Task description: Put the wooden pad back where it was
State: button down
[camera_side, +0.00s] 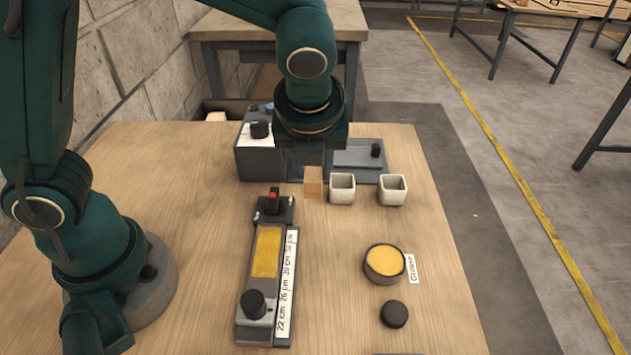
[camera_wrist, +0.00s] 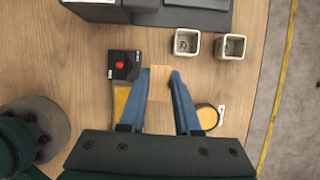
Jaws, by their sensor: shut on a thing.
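The wooden pad (camera_side: 313,184) is a small pale-brown block at the lower end of my gripper (camera_side: 309,168), just left of two small square pots. In the wrist view the pad (camera_wrist: 160,83) shows between the blue fingers of my gripper (camera_wrist: 161,80), which is shut on it. Its colour is close to that of the table, so its edges are faint there. I cannot tell for sure whether its underside touches the table.
Two pale square pots (camera_side: 342,188) (camera_side: 392,189) stand close on the right. A grey box with a black knob (camera_side: 260,130) is behind. A long fixture with a red switch (camera_side: 273,201) and yellow strip lies in front. A round yellow-topped dish (camera_side: 384,263) and black puck (camera_side: 394,313) are front right.

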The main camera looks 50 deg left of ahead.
jog(key=w+a+r+m+t+h, duration=0.1)
jog(key=w+a+r+m+h, duration=0.2)
jog(key=w+m, duration=0.45)
jog(key=shift+m, duration=0.65)
jog(key=d+f, duration=0.2)
jog(key=d, duration=0.1)
jog(key=d+f, duration=0.3)
jog(key=d, duration=0.1)
jog(key=s+d+f, duration=0.1)
jog(key=d+f, duration=0.1)
jog(key=d, duration=0.2)
jog(key=shift+d+f, duration=0.15)
jog(key=shift+d, duration=0.05)
jog(key=shift+w+f, duration=0.1)
jog(key=shift+f, duration=1.9)
jog(key=shift+f, duration=0.2)
jog(key=c, duration=0.6)
grip_release()
jog(key=shift+r, duration=0.1)
